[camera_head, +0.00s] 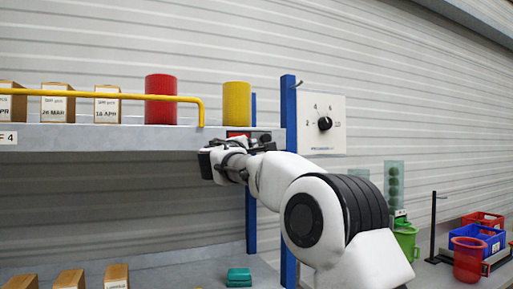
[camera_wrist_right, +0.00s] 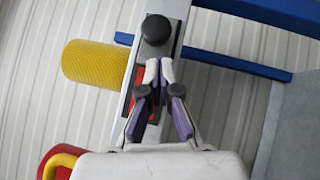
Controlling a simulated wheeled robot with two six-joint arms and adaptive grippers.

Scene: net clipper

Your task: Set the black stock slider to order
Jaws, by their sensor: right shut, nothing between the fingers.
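The stock slider strip (camera_wrist_right: 172,12) is on the shelf's front edge, with its round black knob (camera_wrist_right: 156,28) near the top of the right wrist view. A red patch (camera_wrist_right: 138,78) shows on the strip beside my fingers; it also shows in the head view (camera_head: 238,133). My right gripper (camera_wrist_right: 160,72) is shut and empty, its fingertips over the strip just short of the knob, with a gap between them in the picture. In the head view my right gripper (camera_head: 240,147) is at the shelf edge and hides part of the strip. My left gripper is not in view.
A yellow cylinder (camera_head: 237,103) and a red cylinder (camera_head: 161,98) stand on the shelf, with a yellow rail (camera_head: 100,94) in front of labelled boxes. A blue post (camera_head: 288,110) and a dial panel (camera_head: 323,123) are to the right. Green and red cups and bins stand lower right.

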